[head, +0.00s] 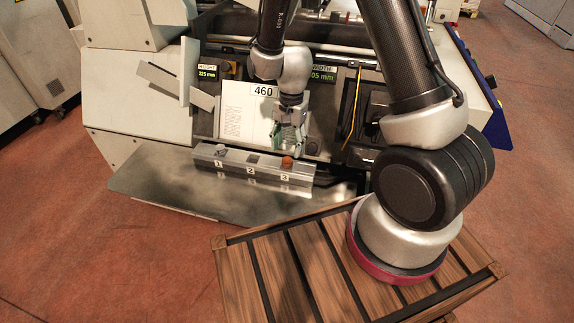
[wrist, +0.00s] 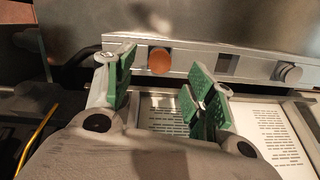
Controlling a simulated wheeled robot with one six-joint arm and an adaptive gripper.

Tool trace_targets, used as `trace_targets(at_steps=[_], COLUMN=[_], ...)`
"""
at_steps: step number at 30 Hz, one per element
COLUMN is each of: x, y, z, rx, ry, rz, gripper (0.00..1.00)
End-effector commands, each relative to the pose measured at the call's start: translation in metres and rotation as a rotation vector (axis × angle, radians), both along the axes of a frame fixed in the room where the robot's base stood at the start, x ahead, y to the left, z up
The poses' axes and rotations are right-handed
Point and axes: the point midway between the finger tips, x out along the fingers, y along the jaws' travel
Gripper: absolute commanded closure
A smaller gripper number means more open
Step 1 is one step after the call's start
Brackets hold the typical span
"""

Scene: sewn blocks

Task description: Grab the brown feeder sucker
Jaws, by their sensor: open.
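The brown feeder sucker (head: 287,162) sits at the spot marked 3, at the right end of a grey metal holder bar (head: 235,166). In the wrist view the brown sucker (wrist: 159,61) shows as a round reddish-brown top between and beyond my fingertips. My gripper (head: 290,143) is just above and behind the sucker in the head view. In the wrist view its green-padded fingers (wrist: 162,78) are spread apart with nothing between them. The gap between the fingers and the sucker is hard to judge.
A grey sucker (head: 220,150) sits at spot 1; it also shows in the wrist view (wrist: 289,73). Spot 2 has a dark, empty square. A shiny metal shelf (head: 160,185) lies under the bar. A white 460 booklet (head: 240,112) stands behind it, close to my gripper.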

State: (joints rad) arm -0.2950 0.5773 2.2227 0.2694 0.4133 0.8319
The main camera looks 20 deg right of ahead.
Motion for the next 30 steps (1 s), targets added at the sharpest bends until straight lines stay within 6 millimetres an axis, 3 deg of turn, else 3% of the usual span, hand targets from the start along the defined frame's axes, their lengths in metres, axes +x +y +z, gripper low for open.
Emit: trace_targets(at_steps=[10,20,28,30], x=[-0.001,-0.001,-0.001,-0.001], y=[0.002,0.003,0.003,0.003], z=[-0.05,-0.058,-0.058,-0.058], rx=[-0.001,0.0,0.0,0.0], ry=[0.002,-0.002,-0.002,-0.002], rz=[0.001,0.002,0.002,0.002], gripper=[0.45,0.45,0.94,0.95])
